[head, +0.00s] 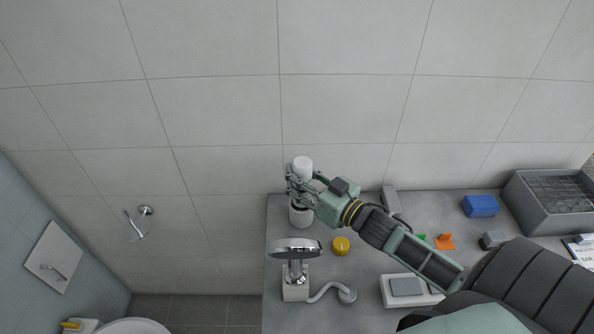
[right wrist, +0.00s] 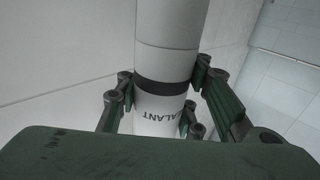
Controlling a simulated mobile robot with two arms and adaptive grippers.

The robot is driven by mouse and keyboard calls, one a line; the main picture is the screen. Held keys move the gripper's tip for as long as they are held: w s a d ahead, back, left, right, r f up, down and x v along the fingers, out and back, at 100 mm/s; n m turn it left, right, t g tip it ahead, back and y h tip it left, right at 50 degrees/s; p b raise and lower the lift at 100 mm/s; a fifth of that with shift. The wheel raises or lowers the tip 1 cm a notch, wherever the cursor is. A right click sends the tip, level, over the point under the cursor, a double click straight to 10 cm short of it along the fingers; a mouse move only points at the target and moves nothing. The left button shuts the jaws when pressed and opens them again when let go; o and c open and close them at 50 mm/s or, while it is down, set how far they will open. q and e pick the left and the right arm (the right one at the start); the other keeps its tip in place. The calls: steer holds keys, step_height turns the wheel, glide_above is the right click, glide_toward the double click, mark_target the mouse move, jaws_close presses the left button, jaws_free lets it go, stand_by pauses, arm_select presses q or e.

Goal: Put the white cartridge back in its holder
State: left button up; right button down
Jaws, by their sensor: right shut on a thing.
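The white cartridge (head: 302,166) stands upright in my right gripper (head: 299,186), near the left end of the counter. Its top shows above the fingers in the head view. In the right wrist view, the cartridge (right wrist: 167,62) has a dark band and upside-down lettering ending in "ALANT", with the green fingers (right wrist: 157,105) closed on both sides. A light grey round holder with a dark rim (head: 301,215) stands directly below the gripper. I cannot tell whether the cartridge's lower end is above or inside it. My left gripper is not in view.
A blue block (head: 481,206) and a grey crate (head: 549,222) are farther right. The tiled wall is close behind.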

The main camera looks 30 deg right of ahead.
mark_target(297, 165)
steer(key=shift+f+b, duration=0.75)
steer(key=shift+f, duration=0.4)
stand_by(0.4)
steer(key=c, duration=0.7)
jaws_free()
steer(key=shift+f, duration=0.1)
steer(key=shift+c, duration=0.2)
steer(key=shift+r+p, duration=3.1)
steer(key=shift+f, duration=0.1)
